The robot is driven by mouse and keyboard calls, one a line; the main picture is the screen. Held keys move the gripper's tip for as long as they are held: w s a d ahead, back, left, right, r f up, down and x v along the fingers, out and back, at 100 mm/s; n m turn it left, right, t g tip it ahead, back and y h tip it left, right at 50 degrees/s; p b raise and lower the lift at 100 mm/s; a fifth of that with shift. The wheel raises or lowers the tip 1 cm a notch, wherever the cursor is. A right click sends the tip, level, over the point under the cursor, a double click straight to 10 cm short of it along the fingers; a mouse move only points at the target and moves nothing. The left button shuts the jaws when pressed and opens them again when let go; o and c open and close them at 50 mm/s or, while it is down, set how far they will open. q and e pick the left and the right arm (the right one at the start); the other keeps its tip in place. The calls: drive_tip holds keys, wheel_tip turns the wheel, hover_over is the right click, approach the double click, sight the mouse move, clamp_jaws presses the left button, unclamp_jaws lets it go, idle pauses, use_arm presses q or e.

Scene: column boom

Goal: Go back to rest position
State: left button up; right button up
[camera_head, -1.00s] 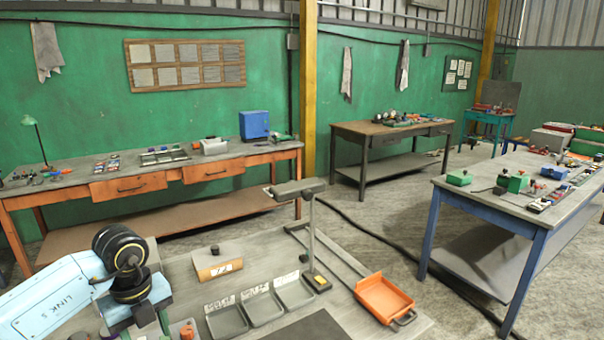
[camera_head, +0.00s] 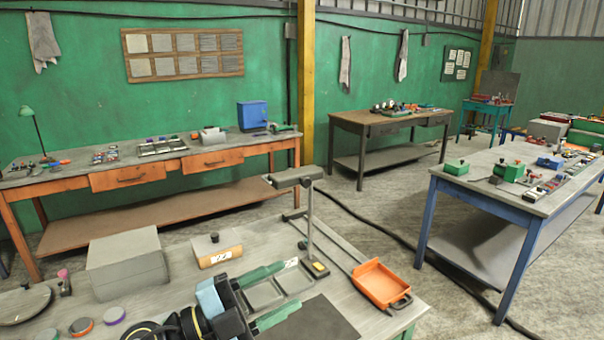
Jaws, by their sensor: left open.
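My left gripper (camera_head: 291,284) is low in the middle of the head view, over the near grey workbench (camera_head: 350,318). Its two green fingers are spread apart and point right, with nothing between them. They partly cover the small grey trays (camera_head: 263,296) on the bench. The black and light blue wrist behind the fingers enters from the bottom edge. The grey column with its boom (camera_head: 310,232) stands upright just beyond the fingers. My right gripper is not in view.
An orange tray (camera_head: 378,283) lies right of the column. A grey box (camera_head: 126,263), a block with a black knob (camera_head: 216,249) and small discs (camera_head: 114,315) stand left on the bench. A dark mat (camera_head: 318,322) lies in front. Other worktables stand apart behind.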

use_arm(q)
drive_tip(key=w+a+f+n+t+y, duration=0.2)
drive_tip(key=a+n+t+y, duration=1)
drive_tip(key=n, duration=0.5)
drive_tip(key=s+a+f+n+g+y, duration=0.5)
drive_tip(key=a+f+n+g+y, duration=0.15)
drive_tip(key=f, duration=0.45)
drive_tip(key=s+f+g, duration=0.6)
drive_tip(key=s, duration=0.4)
drive_tip(key=s+f+g, duration=0.5)
drive_tip(key=s+f, duration=0.2)
drive_tip(key=s, duration=0.3)
wheel_tip(320, 180, down, 27)
drive_tip(key=s+g+b, duration=0.1)
drive_tip(key=b, duration=0.4)
drive_tip(key=s+a+f+g+b, duration=0.1)
drive_tip(key=s+f+b, duration=0.3)
drive_tip(key=s+f, duration=1.2)
wheel_tip(320, 180, down, 4)
drive_tip(key=shift+s+a+r+m, duration=0.1)
drive_tip(key=shift+s+a+m, duration=0.25)
drive_tip(key=shift+a, duration=0.3)
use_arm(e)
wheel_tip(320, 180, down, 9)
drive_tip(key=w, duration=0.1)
use_arm(q)
drive_tip(key=shift+g, duration=0.25)
